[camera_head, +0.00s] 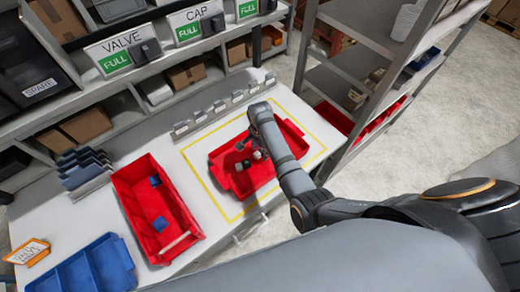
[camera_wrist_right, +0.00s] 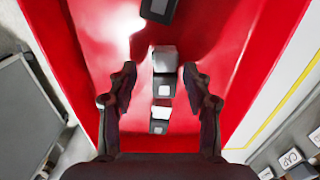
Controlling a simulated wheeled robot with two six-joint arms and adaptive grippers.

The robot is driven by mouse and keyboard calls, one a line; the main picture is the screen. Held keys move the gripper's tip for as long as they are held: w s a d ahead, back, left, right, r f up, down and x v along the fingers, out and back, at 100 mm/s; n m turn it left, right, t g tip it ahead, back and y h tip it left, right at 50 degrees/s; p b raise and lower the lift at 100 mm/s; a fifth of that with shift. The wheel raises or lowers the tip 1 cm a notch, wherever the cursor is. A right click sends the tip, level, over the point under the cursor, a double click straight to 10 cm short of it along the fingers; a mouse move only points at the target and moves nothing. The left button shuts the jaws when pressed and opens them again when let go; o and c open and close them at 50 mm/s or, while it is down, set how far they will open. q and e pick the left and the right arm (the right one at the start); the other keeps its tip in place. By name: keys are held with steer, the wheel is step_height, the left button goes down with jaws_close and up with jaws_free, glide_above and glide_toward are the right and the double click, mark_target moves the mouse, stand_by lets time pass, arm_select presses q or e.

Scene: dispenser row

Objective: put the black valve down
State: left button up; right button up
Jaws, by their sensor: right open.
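A red tray (camera_head: 222,177) stands inside a yellow outline on the white table; its red wall fills much of the right wrist view (camera_wrist_right: 95,30). My right gripper (camera_head: 250,146) reaches down into this tray. In the right wrist view the fingers (camera_wrist_right: 160,88) are spread open, with clear space on both sides of the small parts between them. A grey-and-black part (camera_wrist_right: 165,62) lies between the fingers, and a black part with a white top (camera_wrist_right: 160,118) lies nearer the wrist. A black part (camera_wrist_right: 158,8) lies farther off. I cannot tell which is the black valve. My left gripper is not in view.
A second red bin (camera_head: 140,205) with blue parts stands left of the tray, and a blue divided bin (camera_head: 85,270) is at the front left. Small labelled holders (camera_head: 222,106) line the tray's far side. A metal shelf rack (camera_head: 350,75) stands close on the right.

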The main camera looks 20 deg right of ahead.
mark_target(260, 152)
steer(key=shift+w+d, duration=0.1)
steer(key=shift+w, duration=0.05)
step_height(260, 152, up, 4)
steer(key=shift+w+r+b, duration=0.1)
steer(key=shift+b, duration=0.7)
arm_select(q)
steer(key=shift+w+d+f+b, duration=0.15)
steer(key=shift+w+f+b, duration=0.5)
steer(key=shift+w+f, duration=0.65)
arm_select(e)
step_height(260, 152, up, 8)
